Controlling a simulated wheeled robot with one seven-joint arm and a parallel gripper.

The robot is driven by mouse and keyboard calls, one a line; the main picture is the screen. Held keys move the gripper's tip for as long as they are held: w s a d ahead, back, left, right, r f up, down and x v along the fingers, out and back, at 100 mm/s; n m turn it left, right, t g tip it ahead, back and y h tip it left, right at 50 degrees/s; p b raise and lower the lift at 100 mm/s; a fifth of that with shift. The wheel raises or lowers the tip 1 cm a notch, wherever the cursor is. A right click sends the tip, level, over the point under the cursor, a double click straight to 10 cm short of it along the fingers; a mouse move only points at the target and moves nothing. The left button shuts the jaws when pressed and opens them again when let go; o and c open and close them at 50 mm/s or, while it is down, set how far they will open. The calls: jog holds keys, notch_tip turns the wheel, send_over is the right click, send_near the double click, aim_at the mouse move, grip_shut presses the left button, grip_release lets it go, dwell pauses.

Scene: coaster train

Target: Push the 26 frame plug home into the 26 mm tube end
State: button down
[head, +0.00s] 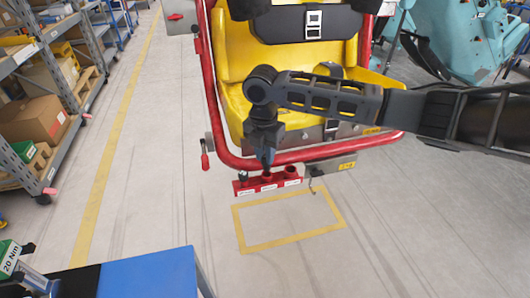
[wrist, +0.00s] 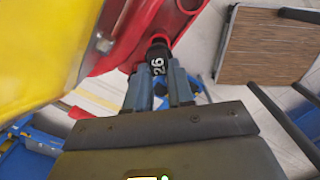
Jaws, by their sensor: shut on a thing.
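The 26 frame plug (wrist: 157,66) is black with a white "26" and sits between my gripper's fingers (wrist: 160,84) in the wrist view. My gripper is shut on it. The plug's far end meets a red tube end (wrist: 159,40); the plug's body still shows outside it. How deep it sits is hidden. In the head view my gripper (head: 267,160) points down at the middle of a red block with tube ends (head: 268,187), below the red frame. The plug is too small and covered to make out there.
A yellow seat (head: 236,50) in a red tube frame (head: 217,110) stands close behind the block. Another red tube opening (wrist: 188,4) is nearby. A grey box (head: 332,165) hangs at the right. A blue-topped bench (head: 150,275) is front left; shelving (head: 60,100) lines the left.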

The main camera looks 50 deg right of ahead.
aim_at(265, 163)
jog(key=shift+f+b, duration=0.95)
jog(key=shift+f, duration=1.45)
dwell(1.2)
jog(key=shift+c, duration=1.3)
grip_release()
jog(key=shift+r, duration=0.15)
jog(key=shift+o, duration=0.7)
jog(key=shift+r+p, duration=0.2)
jog(key=shift+p, duration=0.1)
jog(key=shift+a+r+p, duration=0.2)
jog(key=shift+r+p, duration=2.65)
jog(key=shift+r, duration=0.35)
